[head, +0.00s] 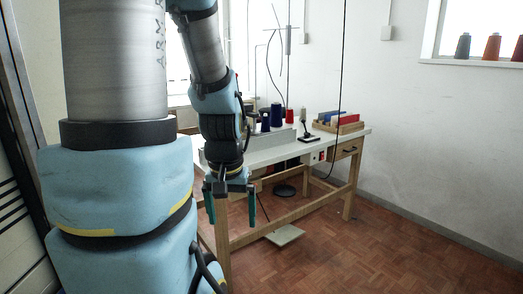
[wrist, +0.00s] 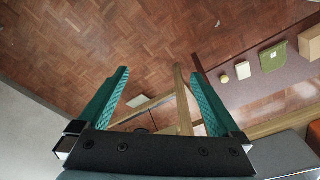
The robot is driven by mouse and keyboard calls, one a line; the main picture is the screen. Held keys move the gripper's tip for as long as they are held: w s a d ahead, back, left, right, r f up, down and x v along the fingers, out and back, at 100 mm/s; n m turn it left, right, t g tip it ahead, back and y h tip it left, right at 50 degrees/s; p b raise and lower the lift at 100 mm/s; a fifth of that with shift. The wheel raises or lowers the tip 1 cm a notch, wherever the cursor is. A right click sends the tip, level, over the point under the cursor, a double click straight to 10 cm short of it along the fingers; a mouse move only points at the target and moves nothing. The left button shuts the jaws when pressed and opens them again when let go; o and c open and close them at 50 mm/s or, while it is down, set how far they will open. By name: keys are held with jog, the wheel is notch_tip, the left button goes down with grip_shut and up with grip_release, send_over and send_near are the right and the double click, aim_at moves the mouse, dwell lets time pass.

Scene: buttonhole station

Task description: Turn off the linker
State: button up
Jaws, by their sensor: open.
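My gripper (head: 231,207) hangs open and empty in front of the near left end of the work table (head: 262,152). Its two teal fingers point down in the head view; they spread wide in the wrist view (wrist: 160,76), with nothing between them but floor and table legs farther off. A small box with a red and white face, which looks like a switch (head: 321,156), sits under the table's front edge, right of my gripper and apart from it. The linker itself is hard to make out behind the thread cones and partly behind my arm.
Blue and red thread cones (head: 290,116) stand on the table, with a wooden box of coloured items (head: 338,122) at its far end. A drawer (head: 347,150) is under the top. A pale pedal (head: 285,234) lies below. The floor (head: 370,255) to the right is clear.

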notch_tip(320, 180, up, 10)
jog(key=p, duration=0.8)
jog(key=shift+r, duration=0.2)
